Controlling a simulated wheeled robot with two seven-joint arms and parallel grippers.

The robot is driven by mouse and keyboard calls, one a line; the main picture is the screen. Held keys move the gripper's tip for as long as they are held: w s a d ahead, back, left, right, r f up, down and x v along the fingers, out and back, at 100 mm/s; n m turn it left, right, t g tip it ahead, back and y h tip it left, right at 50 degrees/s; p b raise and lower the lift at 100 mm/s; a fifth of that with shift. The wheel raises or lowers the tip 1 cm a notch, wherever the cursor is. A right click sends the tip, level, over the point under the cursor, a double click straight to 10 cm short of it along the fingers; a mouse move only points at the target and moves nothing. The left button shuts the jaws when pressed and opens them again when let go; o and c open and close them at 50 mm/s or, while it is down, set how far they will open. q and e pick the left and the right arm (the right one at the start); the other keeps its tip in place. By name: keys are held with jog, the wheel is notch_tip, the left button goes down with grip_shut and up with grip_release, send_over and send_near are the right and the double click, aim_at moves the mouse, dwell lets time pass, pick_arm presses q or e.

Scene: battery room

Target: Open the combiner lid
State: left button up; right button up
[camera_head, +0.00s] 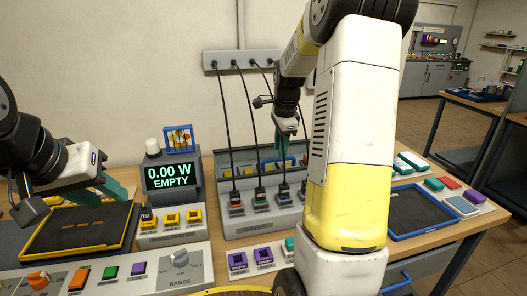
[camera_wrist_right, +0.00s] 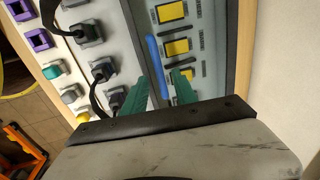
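The combiner (camera_head: 262,222) is a grey box against the back wall, with several black cables plugged along its front. Its rear part holds yellow blocks behind what looks like a clear lid; my right arm hides its right side. A blue bar, seemingly the lid's handle, lies there (camera_head: 284,162); the bar shows in the right wrist view (camera_wrist_right: 155,64). My right gripper (camera_head: 287,148) is over the combiner's rear. In the wrist view its green fingers (camera_wrist_right: 160,82) are apart and empty, with the bar just ahead between them. My left gripper (camera_head: 88,194) is open and empty above a yellow-rimmed black tray (camera_head: 72,248).
A meter display (camera_head: 171,176) reading "0.00 W EMPTY" stands left of the combiner. A range panel (camera_head: 140,262) lies in front. A blue-rimmed tray (camera_head: 420,236) and coloured blocks lie at right. Cables hang from a wall strip (camera_head: 243,62) close to my right arm.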

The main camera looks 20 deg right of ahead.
jog(key=shift+w+f, duration=0.15)
jog(key=shift+f, duration=0.55)
jog(key=shift+w+f, duration=0.1)
jog(key=shift+f, duration=0.55)
grip_shut()
dwell(0.4)
